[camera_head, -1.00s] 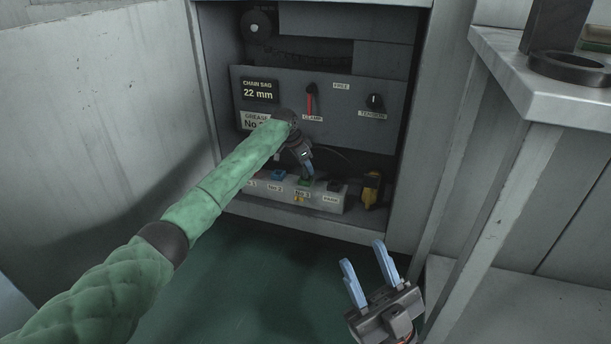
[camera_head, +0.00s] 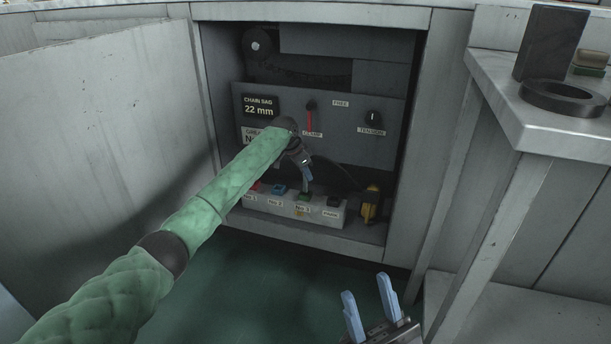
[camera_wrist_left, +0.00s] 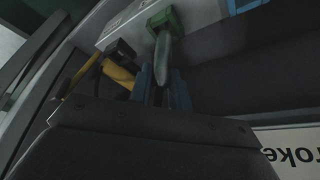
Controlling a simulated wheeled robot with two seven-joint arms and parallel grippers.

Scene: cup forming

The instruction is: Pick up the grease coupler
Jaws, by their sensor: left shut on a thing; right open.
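The grease coupler is a grey-green rod (camera_wrist_left: 163,57) with a green block (camera_wrist_left: 165,20) at its end, seen in the left wrist view. My left gripper (camera_wrist_left: 161,80) is shut on the rod. In the head view, my left gripper (camera_head: 307,178) is inside the cabinet, pointing down just above the green No 3 place (camera_head: 304,196) of a pale labelled rack (camera_head: 285,210). I cannot tell whether the green block still touches the rack. My right gripper (camera_head: 366,285) is open and empty at the bottom, in front of the cabinet.
A blue piece (camera_head: 279,189) stands at No 2, with a dark one at the rack's right end. A yellow and black tool (camera_head: 370,206) stands to its right. A panel (camera_head: 345,120) with a red lever rises behind. A bench (camera_head: 480,68) at right holds a dark ring (camera_head: 563,97).

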